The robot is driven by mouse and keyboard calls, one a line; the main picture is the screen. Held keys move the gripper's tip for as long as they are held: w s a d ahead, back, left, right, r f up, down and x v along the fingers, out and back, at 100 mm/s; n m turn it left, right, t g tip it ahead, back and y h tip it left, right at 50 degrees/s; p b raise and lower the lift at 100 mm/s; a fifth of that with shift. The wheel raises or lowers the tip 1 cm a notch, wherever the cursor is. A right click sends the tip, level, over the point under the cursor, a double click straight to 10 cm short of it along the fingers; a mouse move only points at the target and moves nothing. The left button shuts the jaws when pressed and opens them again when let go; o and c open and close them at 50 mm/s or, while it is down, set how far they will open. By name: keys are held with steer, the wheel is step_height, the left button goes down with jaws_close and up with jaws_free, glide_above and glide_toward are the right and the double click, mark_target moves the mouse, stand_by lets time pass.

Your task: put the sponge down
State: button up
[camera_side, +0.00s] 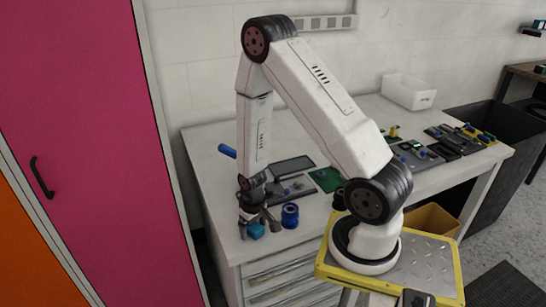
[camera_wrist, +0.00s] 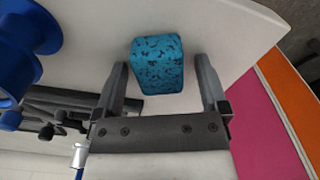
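The sponge is a teal block with dark specks. In the wrist view the sponge (camera_wrist: 157,62) lies ahead of my gripper (camera_wrist: 161,72), between the lines of its two fingers. The fingers are spread wide, with a clear gap on the sponge's right and a narrow one on its left. In the side view the sponge (camera_side: 256,231) appears to rest on the white workbench (camera_side: 215,181) near its front left corner. My gripper (camera_side: 256,214) is just above and behind it, pointing down.
A blue spool (camera_side: 290,216) stands right of the sponge; it also shows in the wrist view (camera_wrist: 28,45). A grey tray (camera_side: 291,188) and a green board (camera_side: 326,179) lie behind. A blue cylinder (camera_side: 227,151) lies at the bench's left edge. The pink cabinet (camera_side: 95,120) stands left.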

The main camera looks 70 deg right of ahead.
mark_target(252, 228)
steer(key=shift+r, duration=0.15)
step_height(252, 228, up, 12)
steer(key=shift+s, duration=0.2)
stand_by(1.1)
steer(key=shift+a, duration=0.1)
stand_by(0.4)
steer(key=a+r+n+t, duration=0.2)
steer(key=a+r+n, duration=0.2)
steer(key=a, duration=0.7)
step_height(252, 228, up, 2)
steer(key=shift+s+a+r+n, duration=0.15)
steer(key=shift+s+r+n, duration=0.05)
steer(key=shift+s+n, duration=0.1)
steer(key=shift+w, duration=0.1)
steer(key=shift+o, duration=0.5)
